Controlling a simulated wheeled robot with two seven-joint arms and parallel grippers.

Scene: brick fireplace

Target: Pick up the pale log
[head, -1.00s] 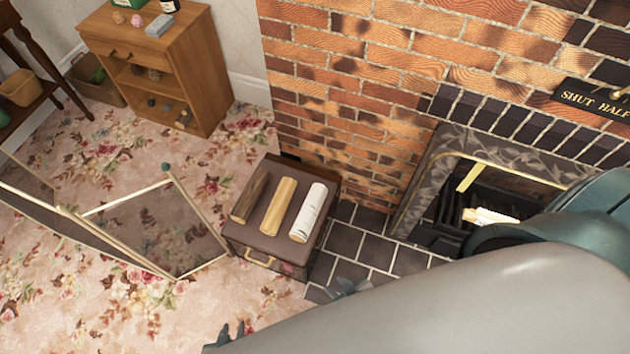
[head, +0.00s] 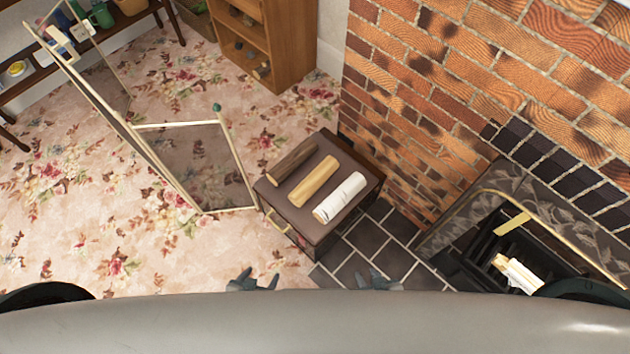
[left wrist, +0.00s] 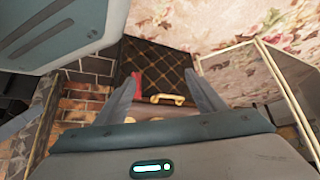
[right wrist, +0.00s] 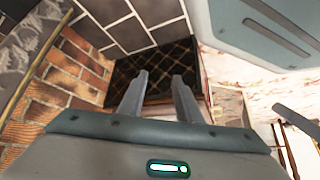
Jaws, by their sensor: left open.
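Three logs lie side by side on a dark brown chest (head: 268,193): a dark brown log (head: 292,161), a tan log (head: 314,181) in the middle and a whitish log (head: 340,197) with dark marks, the palest, on the right. My left gripper (head: 253,282) is open and empty, below the chest in the head view. My right gripper (head: 379,282) is also open and empty, below and right of it. Both wrist views show the chest's quilted side beyond the fingers, at the left gripper (left wrist: 165,92) and right gripper (right wrist: 158,85); the logs are not clear there.
A mesh fire screen (head: 190,165) stands left of the chest. The brick fireplace (head: 480,215) is at right, with another light log (head: 520,275) inside. A wooden shelf unit (head: 285,45) stands behind. Floral carpet (head: 60,210) is open at left; dark tiles (head: 375,245) lie right of the chest.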

